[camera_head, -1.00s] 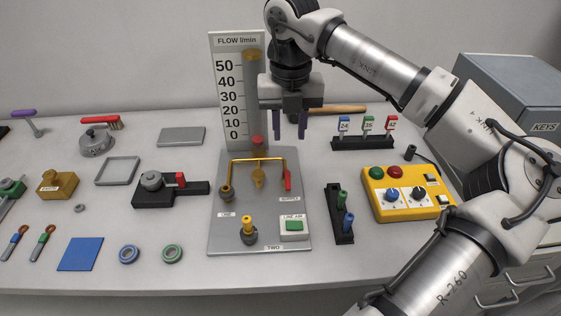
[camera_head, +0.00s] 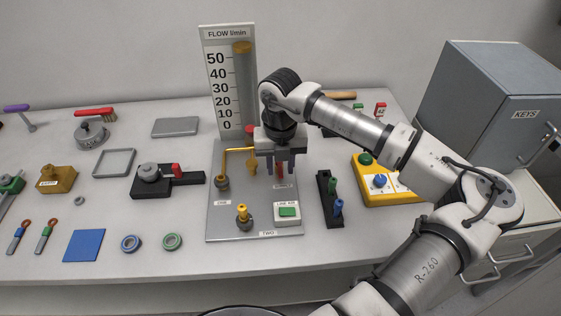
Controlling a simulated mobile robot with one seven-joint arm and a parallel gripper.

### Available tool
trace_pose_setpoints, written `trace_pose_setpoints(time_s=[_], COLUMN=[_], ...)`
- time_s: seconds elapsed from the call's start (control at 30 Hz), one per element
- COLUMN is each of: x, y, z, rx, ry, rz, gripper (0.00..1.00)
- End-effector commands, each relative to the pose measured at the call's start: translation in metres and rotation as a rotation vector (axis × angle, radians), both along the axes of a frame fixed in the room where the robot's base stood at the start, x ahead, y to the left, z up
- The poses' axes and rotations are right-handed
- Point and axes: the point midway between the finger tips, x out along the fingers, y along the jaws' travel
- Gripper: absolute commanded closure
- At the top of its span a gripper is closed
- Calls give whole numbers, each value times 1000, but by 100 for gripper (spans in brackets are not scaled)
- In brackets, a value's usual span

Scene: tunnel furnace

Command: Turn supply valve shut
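The supply valve's red lever (camera_head: 280,170) hangs at the right end of the brass pipe (camera_head: 236,151) on the grey flow panel (camera_head: 225,225). Its label below is partly hidden by my gripper. My gripper (camera_head: 280,172) points down over the valve, with its dark fingers apart. The red lever shows between the fingers; I cannot tell whether either touches it. The flow gauge (camera_head: 229,75) stands behind the panel, with its brownish column near the top of the scale.
A green button box (camera_head: 288,213) and a yellow-topped valve (camera_head: 242,215) are on the panel's front. Clear table lies in front.

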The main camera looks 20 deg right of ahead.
Motion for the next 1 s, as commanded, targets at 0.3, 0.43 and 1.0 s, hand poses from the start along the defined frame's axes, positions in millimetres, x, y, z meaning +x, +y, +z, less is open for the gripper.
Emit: trace_pose_setpoints(time_s=[0.3,0.43,1.0], x=[0,0,-1], y=[0,0,-5], z=[0,0,-5], rx=[1,1,0], ry=[0,0,-1], rz=[0,0,118], gripper=[82,99,100])
